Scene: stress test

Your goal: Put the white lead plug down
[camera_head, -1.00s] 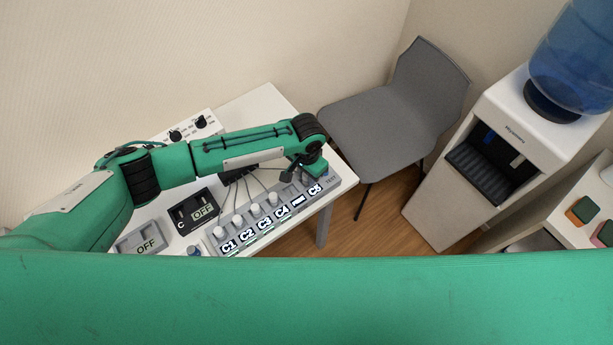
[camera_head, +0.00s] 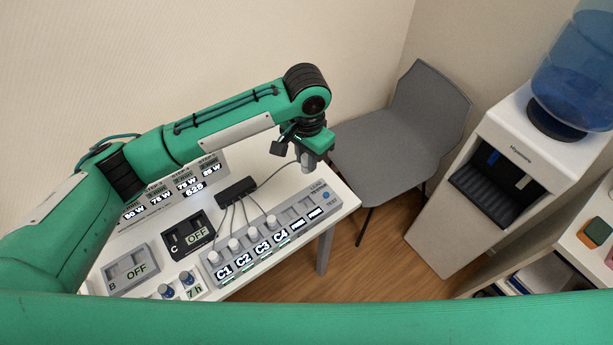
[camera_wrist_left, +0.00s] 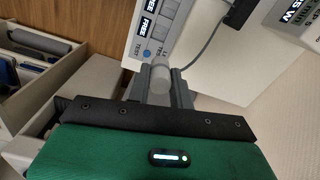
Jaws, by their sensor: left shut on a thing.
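My left gripper (camera_head: 308,163) is shut on a white plug, held above the right end of the table. In the left wrist view the plug (camera_wrist_left: 160,74) sits between the two grey fingers (camera_wrist_left: 161,88). A dark lead runs from it towards a black hub (camera_head: 236,190). Below is the grey lead tester strip (camera_head: 262,240). White plugs stand in its slots labelled C1 to C4, and the two slots to their right read FREE (camera_wrist_left: 147,28). A blue TEST button (camera_head: 326,196) is at the strip's right end. My right gripper is out of view.
The white table (camera_head: 262,165) has bare room behind the strip, right of the hub. Switch boxes B (camera_head: 131,270) and C (camera_head: 188,236) stand left of the strip. A grey chair (camera_head: 385,150) and a water dispenser (camera_head: 490,180) stand to the right.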

